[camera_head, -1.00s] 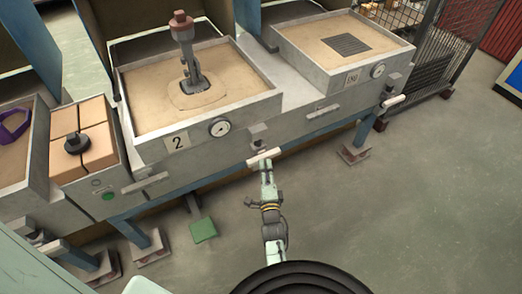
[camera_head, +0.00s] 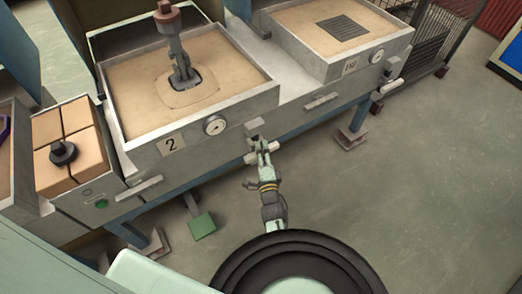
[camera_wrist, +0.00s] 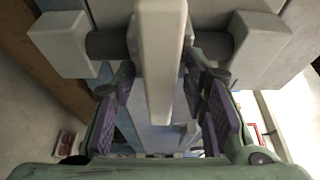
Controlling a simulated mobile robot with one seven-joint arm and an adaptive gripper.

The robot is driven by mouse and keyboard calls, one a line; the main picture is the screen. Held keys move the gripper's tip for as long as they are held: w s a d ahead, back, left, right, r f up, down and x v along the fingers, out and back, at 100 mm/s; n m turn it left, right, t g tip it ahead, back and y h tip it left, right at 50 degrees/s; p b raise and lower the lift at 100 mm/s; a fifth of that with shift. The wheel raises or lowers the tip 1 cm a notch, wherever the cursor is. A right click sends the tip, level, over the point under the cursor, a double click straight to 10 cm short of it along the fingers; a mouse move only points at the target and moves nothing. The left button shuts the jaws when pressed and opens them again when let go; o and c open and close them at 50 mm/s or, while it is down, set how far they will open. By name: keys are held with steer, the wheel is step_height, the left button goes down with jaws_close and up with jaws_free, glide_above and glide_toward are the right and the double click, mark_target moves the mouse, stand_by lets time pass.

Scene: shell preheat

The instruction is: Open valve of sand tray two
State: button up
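Sand tray two (camera_head: 256,101), a grey sand-filled box with a "2" plate and a round gauge on its front, stands left of centre in the head view. Its valve, a pale bar handle (camera_head: 250,161), sits at the tray's front right, below the gauge. My gripper (camera_head: 262,148) is at this handle and covers its middle. In the wrist view the pale bar (camera_wrist: 160,65) runs down between my gripper's purple pads (camera_wrist: 175,105). The pads stand apart on either side of the bar, with a visible gap, so the gripper looks open around it.
A burner-like tool (camera_head: 176,48) stands in tray two's sand. A second sand tray (camera_head: 400,50) with a grate and its own pale handle (camera_head: 391,86) is at right. A green pedal (camera_head: 201,226) is on the floor. Open floor lies at right.

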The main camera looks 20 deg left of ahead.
jaws_close()
stand_by(0.4)
